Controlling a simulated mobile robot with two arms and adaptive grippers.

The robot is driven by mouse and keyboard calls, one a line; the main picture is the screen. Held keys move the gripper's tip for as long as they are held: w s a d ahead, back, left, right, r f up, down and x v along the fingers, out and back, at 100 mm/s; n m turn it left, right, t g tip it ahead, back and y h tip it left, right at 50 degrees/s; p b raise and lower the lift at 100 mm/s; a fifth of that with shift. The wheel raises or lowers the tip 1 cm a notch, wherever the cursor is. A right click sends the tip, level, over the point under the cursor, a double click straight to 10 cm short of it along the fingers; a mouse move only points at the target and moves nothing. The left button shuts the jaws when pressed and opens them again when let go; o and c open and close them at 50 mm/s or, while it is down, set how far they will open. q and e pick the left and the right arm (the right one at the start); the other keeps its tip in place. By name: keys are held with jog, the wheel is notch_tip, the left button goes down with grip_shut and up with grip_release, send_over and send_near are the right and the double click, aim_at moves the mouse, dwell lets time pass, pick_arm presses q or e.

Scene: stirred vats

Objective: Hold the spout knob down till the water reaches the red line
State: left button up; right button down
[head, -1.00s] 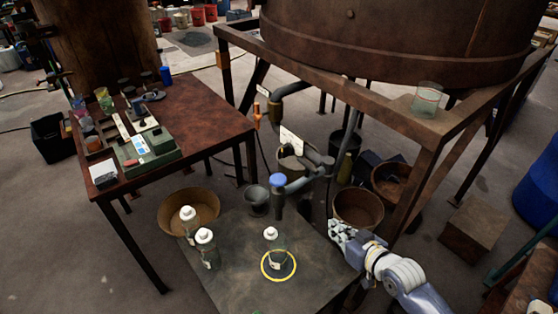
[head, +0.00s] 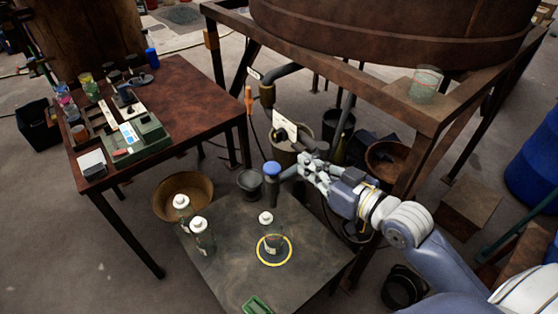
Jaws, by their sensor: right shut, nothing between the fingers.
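The blue spout knob (head: 271,168) tops a dark upright post at the small table's back edge, at the end of the grey spout pipe (head: 289,174). My right gripper (head: 306,166) is shut and empty, just right of the knob and in front of part of the pipe. A small gap seems to lie between fingers and knob. A clear bottle with a white cap (head: 267,232) stands inside a yellow ring (head: 288,251) on the table. A clear glass (head: 426,84) with a faint reddish line stands on the vat frame's ledge. I cannot make out any water level. My left gripper is not in view.
Two more white-capped bottles (head: 203,238) stand at the small table's (head: 315,255) left edge. A green object (head: 257,305) lies at its front. A rusty table (head: 190,100) with a green tray is at left.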

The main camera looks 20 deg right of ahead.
jog(key=p, duration=0.2)
send_over(272, 168)
jog(key=s+d, duration=0.2)
jog(key=f, duration=0.6)
jog(key=shift+w+a, duration=0.25)
jog(key=shift+a, duration=0.05)
